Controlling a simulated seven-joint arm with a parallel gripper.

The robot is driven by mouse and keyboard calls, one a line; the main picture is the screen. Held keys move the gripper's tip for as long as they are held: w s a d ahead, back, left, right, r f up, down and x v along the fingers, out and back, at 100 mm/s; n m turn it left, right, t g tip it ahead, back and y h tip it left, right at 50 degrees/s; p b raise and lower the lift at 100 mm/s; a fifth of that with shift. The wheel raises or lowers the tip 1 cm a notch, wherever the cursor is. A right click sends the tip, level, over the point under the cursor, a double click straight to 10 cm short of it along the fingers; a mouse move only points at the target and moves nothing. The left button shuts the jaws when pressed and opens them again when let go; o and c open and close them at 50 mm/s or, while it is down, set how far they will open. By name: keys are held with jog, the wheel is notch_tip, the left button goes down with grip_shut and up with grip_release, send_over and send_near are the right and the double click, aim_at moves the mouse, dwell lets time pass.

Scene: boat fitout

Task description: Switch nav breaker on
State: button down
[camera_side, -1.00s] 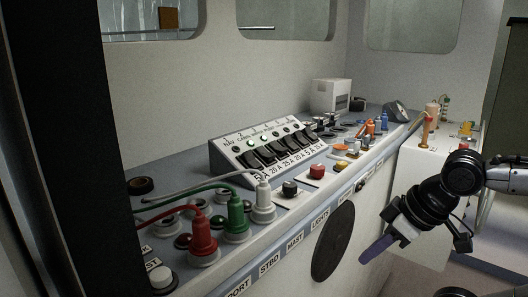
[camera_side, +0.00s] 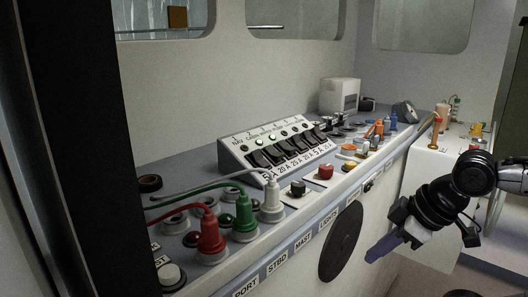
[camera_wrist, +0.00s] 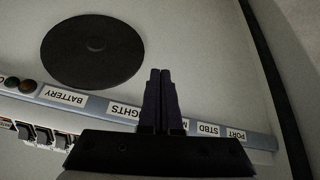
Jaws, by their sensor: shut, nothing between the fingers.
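The breaker panel (camera_side: 229,158) is a sloped white box with a row of black rocker switches, on the console in the side view. The nav breaker (camera_side: 257,159) is the leftmost switch, under the label "1 NAV"; the lamp above it (camera_side: 244,147) looks dark.
A round black disc (camera_wrist: 92,50) is on the console face. Room in front of the console is open.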

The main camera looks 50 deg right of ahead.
aim_at(257, 153)
jog(key=w+d+r+n+t, duration=0.2)
jog(key=w+r+n, duration=0.5)
jog(key=w+r, duration=0.2)
jog(key=w+d+r+n+t, duration=0.2)
jog(key=w+r+n+t, duration=0.1)
jog(key=w+r+n, duration=0.5)
jog(key=shift+w+r, duration=0.85)
jog(key=shift+w, duration=0.35)
jog(key=x, duration=1.4)
jog(key=shift+w+d+r, duration=0.1)
jog(key=shift+w+r, duration=0.05)
